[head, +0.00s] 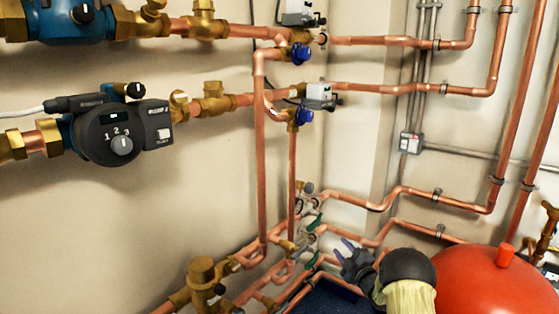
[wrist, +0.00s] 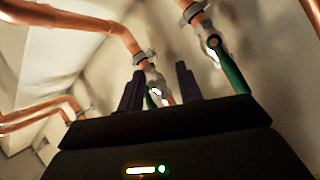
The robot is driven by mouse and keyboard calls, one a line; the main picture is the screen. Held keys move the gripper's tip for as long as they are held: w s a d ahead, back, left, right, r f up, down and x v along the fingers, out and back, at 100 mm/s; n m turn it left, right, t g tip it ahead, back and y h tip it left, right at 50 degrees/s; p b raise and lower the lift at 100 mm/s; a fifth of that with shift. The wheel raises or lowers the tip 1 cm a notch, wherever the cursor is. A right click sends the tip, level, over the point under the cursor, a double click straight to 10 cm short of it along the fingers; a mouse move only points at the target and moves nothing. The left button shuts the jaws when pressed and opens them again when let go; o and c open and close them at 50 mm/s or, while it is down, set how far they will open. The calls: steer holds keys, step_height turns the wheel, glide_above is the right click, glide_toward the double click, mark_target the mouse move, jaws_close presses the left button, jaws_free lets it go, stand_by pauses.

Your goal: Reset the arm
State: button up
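My gripper (head: 343,248) is at the lower middle right of the head view, close to the small valves low in the pipe corner. Its two dark fingers stand apart in the wrist view (wrist: 160,76). A copper pipe with a metal valve (wrist: 155,84) shows in the gap between them. It appears to lie beyond the fingertips, and I cannot tell whether anything touches. My arm reaches in from the bottom, with its black joint (head: 406,267) in front of the red tank.
A green-handled valve (wrist: 229,68) is right of the fingers. A round red tank (head: 493,281) stands at the lower right. Copper pipes (head: 261,150) run along the walls. A black pump (head: 110,131) and blue-handled valves (head: 300,54) sit higher up. Open space lies before the left wall.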

steer(key=s+r+m+g+h+p, duration=0.5)
steer(key=s+r+m+h+p, duration=0.3)
steer(key=r, duration=0.5)
steer(key=s+a+r+m+g+p, duration=0.2)
steer(key=s+r+m+g, duration=0.1)
steer(key=s, duration=0.9)
steer(key=s+a+r+m+g+p, duration=0.2)
steer(key=s+m+g+p, duration=0.1)
steer(key=s, duration=0.8)
steer(key=s+a+r+m+g+p, duration=0.2)
steer(key=s+r+m+g, duration=0.15)
steer(key=s, duration=0.85)
step_height(320, 180, up, 37)
steer(key=p, duration=3.7)
steer(key=shift+a+f+n+y+p, duration=0.15)
steer(key=shift+n+y+p, duration=0.15)
steer(key=shift+n+p, duration=0.05)
steer(key=shift+s, duration=0.1)
